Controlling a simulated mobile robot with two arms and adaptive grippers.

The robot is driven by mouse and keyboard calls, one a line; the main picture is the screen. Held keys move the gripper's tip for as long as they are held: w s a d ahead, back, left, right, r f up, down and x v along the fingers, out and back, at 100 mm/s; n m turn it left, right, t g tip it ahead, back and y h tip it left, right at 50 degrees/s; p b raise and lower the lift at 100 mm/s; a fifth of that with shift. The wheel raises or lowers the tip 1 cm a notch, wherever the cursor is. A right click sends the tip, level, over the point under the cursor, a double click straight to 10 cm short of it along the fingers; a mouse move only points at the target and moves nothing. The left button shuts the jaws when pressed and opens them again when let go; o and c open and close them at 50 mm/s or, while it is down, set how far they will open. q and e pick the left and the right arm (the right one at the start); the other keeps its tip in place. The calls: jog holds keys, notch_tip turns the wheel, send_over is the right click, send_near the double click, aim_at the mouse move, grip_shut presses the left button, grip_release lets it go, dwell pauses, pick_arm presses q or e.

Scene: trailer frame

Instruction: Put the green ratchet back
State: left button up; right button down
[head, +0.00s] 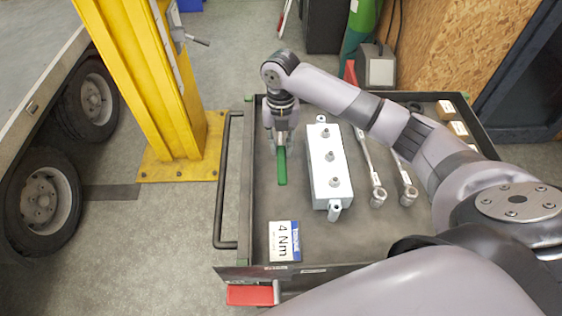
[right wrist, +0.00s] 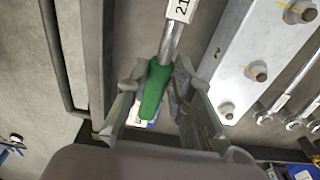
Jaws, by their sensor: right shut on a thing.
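The green ratchet (head: 282,168) is in my right gripper (head: 281,143), over the left part of the grey cart top (head: 305,224). Its green handle points toward the front of the cart. In the right wrist view the green handle (right wrist: 153,92) lies between the two fingers of the right gripper (right wrist: 160,82), with a metal shaft and a white label marked "21" beyond it. I cannot tell whether the ratchet touches the cart top. My left gripper is not in view.
A grey metal block with bolts (head: 322,160) stands right of the ratchet. Two metal wrenches (head: 377,195) (head: 408,193) lie farther right. A "4 Nm" card (head: 284,241) lies at the front. The cart's raised rim (head: 247,190) and handle (head: 221,205) are left, near a yellow post (head: 150,80).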

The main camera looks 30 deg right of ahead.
aim_at(281, 146)
notch_tip(281, 146, down, 8)
jog(key=shift+r+p, duration=0.1)
jog(key=shift+p, duration=0.2)
jog(key=shift+f, duration=0.35)
jog(key=shift+f, duration=0.15)
jog(key=c, duration=1.4)
grip_release()
jog(key=r, duration=0.4)
jog(key=r+b, duration=0.1)
jog(key=r, duration=0.3)
jog(key=w+r, duration=0.1)
jog(key=r, duration=0.3)
jog(key=shift+d+r, duration=0.15)
jog(key=shift+d, duration=0.05)
